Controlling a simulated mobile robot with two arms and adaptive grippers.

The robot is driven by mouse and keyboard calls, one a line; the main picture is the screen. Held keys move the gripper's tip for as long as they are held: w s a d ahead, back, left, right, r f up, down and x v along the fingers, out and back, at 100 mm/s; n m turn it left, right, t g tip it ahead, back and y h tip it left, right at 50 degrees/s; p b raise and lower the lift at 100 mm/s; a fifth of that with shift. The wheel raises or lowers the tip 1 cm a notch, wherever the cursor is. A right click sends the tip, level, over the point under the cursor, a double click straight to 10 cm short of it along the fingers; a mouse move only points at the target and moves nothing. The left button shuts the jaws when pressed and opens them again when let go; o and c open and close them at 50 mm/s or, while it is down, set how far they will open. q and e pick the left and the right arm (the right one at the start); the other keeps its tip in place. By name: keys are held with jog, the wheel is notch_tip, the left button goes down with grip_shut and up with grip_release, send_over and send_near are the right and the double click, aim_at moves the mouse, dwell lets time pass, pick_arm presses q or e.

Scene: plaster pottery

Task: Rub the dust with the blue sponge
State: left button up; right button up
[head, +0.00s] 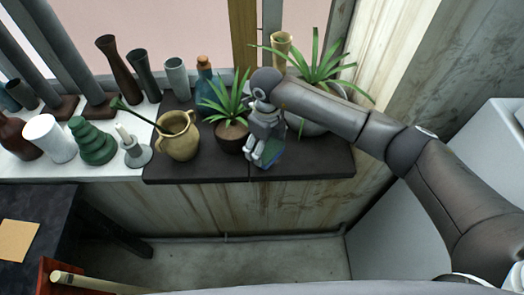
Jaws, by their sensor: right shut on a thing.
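My right gripper (258,153) reaches in from the right and points down at the front of the dark shelf top (200,172). It is shut on the blue sponge (273,160), which shows as a small blue-green patch beside the fingers. The sponge is at or just above the dark surface; I cannot tell if it touches. Most of it is hidden by the gripper. I cannot make out any dust on the surface; the gripper may cover it. My left gripper is not in view.
Close to the gripper stand a potted plant (232,134) on its left and a larger plant (318,72) behind. A tan jug (180,137), a blue bottle (205,82), a candle holder (135,152) and a green stacked vase (92,142) stand further left. The dark front strip right of the gripper is clear.

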jog(key=shift+r+p, duration=0.35)
jog(key=shift+r, duration=1)
